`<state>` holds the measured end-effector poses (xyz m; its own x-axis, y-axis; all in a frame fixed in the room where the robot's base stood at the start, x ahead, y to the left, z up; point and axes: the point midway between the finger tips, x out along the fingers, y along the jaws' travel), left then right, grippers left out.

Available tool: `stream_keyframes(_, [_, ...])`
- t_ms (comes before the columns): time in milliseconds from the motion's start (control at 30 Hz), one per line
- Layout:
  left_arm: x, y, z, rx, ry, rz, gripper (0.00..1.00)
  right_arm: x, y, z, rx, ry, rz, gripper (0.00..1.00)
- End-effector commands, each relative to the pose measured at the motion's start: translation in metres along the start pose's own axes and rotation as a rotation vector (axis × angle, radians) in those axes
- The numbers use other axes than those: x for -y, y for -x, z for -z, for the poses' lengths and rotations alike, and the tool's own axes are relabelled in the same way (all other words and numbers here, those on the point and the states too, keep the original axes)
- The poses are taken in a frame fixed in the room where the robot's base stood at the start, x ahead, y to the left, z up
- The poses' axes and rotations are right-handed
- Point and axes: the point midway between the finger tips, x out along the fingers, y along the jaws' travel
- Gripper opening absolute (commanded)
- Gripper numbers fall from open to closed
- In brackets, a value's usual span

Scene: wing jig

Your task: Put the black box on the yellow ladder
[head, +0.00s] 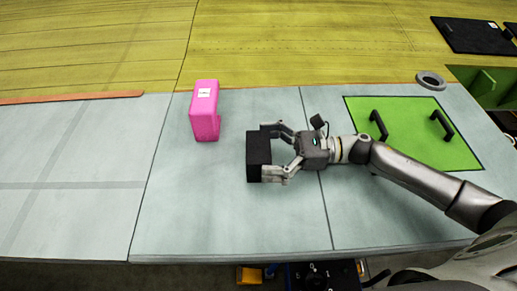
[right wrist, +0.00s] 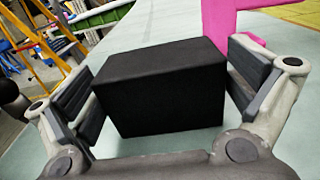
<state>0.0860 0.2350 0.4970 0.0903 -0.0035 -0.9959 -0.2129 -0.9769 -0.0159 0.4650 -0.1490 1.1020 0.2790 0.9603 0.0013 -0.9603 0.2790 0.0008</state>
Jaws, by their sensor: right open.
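The black box (head: 258,158) stands on the pale grey work surface near the middle of the head view. My right gripper (head: 272,154) comes from the right and is open, with its fingers on either side of the box. In the right wrist view the black box (right wrist: 160,85) sits between the open fingers, with a gap visible on the right side. A yellow ladder (right wrist: 28,42) stands on the floor beyond the surface at the upper left of the right wrist view. My left gripper is not in view.
A pink block (head: 204,110) stands left of and behind the box. The surface (head: 220,220) in front and to the left is clear.

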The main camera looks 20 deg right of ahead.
Motion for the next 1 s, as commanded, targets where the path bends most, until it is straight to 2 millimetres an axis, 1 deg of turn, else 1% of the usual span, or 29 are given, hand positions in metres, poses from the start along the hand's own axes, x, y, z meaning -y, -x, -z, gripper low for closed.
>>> stream_keyframes(33, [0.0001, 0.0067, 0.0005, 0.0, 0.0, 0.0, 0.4, -0.0002, -0.0065, -0.0038, 0.002, 0.0, -0.002, 1.0])
stream_keyframes(133, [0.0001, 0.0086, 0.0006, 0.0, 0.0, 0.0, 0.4, -0.0002, -0.0131, -0.0019, 0.0, 0.001, -0.001, 1.0])
stream_keyframes(367, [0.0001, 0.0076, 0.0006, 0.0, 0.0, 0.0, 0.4, -0.0003, -0.0145, 0.0004, -0.001, 0.001, -0.001, 1.0])
stream_keyframes(400, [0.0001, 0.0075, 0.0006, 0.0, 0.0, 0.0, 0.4, -0.0003, -0.0144, 0.0004, -0.001, 0.001, -0.001, 0.99])
stream_keyframes(700, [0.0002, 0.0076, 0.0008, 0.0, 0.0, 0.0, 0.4, -0.0004, -0.0142, 0.0002, -0.001, 0.001, -0.001, 0.6])
stream_keyframes(733, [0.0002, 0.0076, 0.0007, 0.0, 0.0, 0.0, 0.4, -0.0003, -0.0143, -0.0005, 0.0, 0.001, -0.001, 0.6])
stream_keyframes(767, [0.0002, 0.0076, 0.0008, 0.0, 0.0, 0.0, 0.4, -0.0003, -0.0143, -0.0005, 0.0, 0.001, -0.001, 0.55])
stream_keyframes(1000, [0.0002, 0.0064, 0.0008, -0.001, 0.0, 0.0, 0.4, -0.0002, -0.0142, -0.0013, 0.0, 0.002, -0.001, 0.55])
